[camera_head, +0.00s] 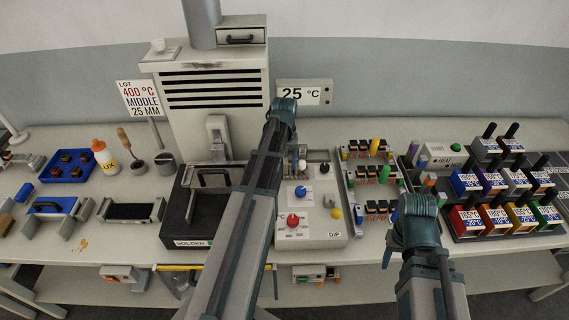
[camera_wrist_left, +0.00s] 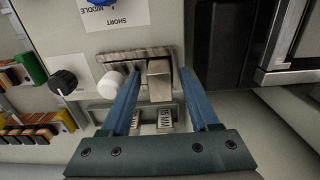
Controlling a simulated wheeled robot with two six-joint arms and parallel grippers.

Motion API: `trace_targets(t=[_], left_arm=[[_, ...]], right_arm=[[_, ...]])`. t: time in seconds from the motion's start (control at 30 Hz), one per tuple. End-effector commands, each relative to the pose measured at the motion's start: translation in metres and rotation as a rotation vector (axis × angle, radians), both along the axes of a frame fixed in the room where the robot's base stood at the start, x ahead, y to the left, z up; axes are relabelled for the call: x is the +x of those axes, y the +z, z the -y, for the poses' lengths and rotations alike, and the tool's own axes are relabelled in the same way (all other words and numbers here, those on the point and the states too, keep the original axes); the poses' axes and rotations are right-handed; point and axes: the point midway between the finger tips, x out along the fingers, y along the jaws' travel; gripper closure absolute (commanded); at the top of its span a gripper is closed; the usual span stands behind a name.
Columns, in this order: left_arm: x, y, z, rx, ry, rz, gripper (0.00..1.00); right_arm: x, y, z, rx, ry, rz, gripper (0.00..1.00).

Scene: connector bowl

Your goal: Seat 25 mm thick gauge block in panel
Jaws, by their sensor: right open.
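A pale metal gauge block (camera_wrist_left: 159,82) stands between the two blue fingers of my left gripper (camera_wrist_left: 160,75) in the left wrist view. A gap shows on each side of it, so the gripper is open around it. A worn slotted strip (camera_wrist_left: 128,56) of the panel (camera_wrist_left: 55,30) lies just behind the block; I cannot tell whether the block is in it. A holder with labels (camera_wrist_left: 165,122) is below, one seeming to read 15 MM. In the head view my left arm hides most of this area. My right gripper (camera_head: 389,246) is at the right, its fingers barely visible.
A white knob (camera_wrist_left: 111,82) is close beside the left finger. A black knob (camera_wrist_left: 63,82) is farther left. The dip panel (camera_head: 330,238) has a red knob (camera_head: 293,220). A sign (camera_head: 140,98) reads 400 °C, MIDDLE, 25 MM. Coloured pots (camera_head: 468,222) stand right.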

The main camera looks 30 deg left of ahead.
Motion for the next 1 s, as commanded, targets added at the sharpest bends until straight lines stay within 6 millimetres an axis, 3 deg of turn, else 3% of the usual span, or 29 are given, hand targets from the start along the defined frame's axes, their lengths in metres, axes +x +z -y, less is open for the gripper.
trace_targets(t=[0.47, 1.0], left_arm=[[0.000, 0.010, 0.000, 0.000, 0.000, 0.000, 0.39], [0.000, 0.085, 0.000, 0.000, 0.000, 0.000, 0.39]], right_arm=[[0.000, 0.010, 0.000, 0.000, 0.000, 0.000, 0.50], [0.000, 0.085, 0.000, 0.000, 0.002, 0.000, 0.50]])
